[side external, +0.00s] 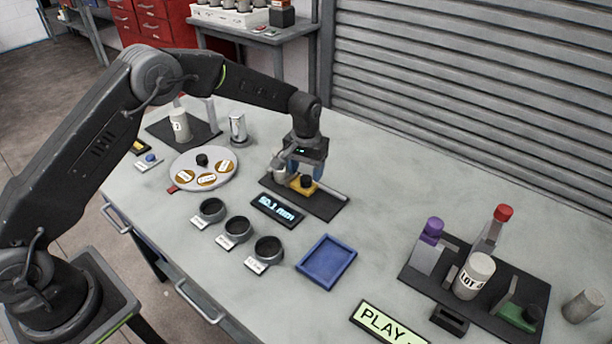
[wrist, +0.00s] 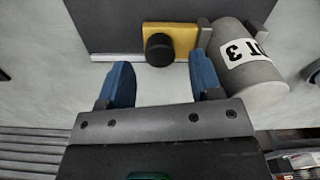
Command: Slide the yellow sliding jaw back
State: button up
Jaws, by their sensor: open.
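The yellow sliding jaw (side external: 304,188) sits on a dark base plate (side external: 325,205) and carries a black round knob (side external: 307,181). In the wrist view the yellow jaw (wrist: 182,40) and its knob (wrist: 159,49) lie just beyond my fingertips. A grey cylinder (wrist: 250,62) labelled "T 3" lies beside the jaw, with a small grey block between them. It also shows in the side view (side external: 279,166), partly hidden by my gripper. My gripper (wrist: 163,75) is open, its blue fingers apart, with the knob roughly between and ahead of them. Nothing is held.
A display (side external: 277,210) stands in front of the base plate. Three dark round cups (side external: 238,229) and a blue tray (side external: 327,262) lie nearer the front edge. A round plate with labelled discs (side external: 203,168) is to the left. A fixture board (side external: 420,277) stands at right.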

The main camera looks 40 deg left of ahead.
jog(key=shift+f, duration=1.25)
jog(key=shift+c, duration=0.3)
grip_shut()
